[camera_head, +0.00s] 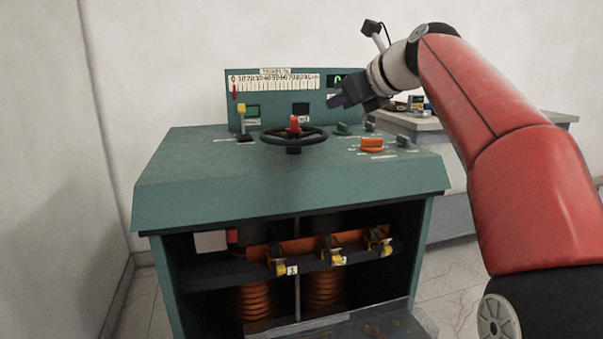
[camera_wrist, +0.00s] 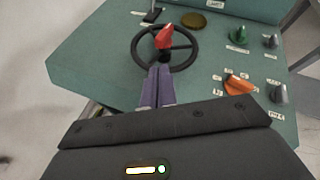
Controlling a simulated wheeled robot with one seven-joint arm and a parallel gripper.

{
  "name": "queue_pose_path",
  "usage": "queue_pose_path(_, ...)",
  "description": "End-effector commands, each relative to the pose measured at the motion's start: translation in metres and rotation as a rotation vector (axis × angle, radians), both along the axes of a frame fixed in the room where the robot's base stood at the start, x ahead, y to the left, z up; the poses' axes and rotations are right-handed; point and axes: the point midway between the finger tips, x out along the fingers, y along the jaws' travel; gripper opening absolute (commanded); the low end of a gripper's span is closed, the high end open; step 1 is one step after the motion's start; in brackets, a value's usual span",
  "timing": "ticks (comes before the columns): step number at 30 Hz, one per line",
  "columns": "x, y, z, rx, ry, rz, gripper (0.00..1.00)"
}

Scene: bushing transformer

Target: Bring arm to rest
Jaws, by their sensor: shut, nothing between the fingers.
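My red arm enters from the right in the head view, and my gripper (camera_head: 338,99) hangs above the right part of the green console (camera_head: 200,180). In the wrist view my gripper (camera_wrist: 156,88) has its two purple fingers together with nothing between them. The fingers point toward the black handwheel (camera_wrist: 137,50) with its red knob (camera_wrist: 165,38). In the head view the handwheel (camera_head: 294,141) lies in front of the gripper and lower. I cannot tell the exact gap between them.
The console top carries a yellow-tipped lever (camera_head: 241,112), an orange knob (camera_head: 372,145) and a green knob (camera_head: 343,128). An upright gauge panel (camera_head: 275,92) stands at its back. Copper coils (camera_head: 254,302) sit in the open front. A grey table (camera_head: 435,124) is behind right.

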Motion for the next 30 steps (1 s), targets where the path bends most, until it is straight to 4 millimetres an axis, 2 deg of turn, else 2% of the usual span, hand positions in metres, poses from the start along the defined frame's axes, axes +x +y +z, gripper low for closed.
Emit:
queue_pose_path(10,-0.03,0.002,-0.029,-0.261,-0.069,0.082,0.0)
queue_pose_path(17,-0.067,-0.002,-0.066,-0.558,-0.139,0.207,0.0)
queue_pose_path(20,-0.093,-0.007,-0.092,-0.733,-0.174,0.3,0.0)
queue_pose_path(23,-0.128,-0.016,-0.126,-0.958,-0.22,0.441,0.0)
queue_pose_path(30,-0.239,-0.05,-0.241,-1.521,-0.348,0.994,0.0)
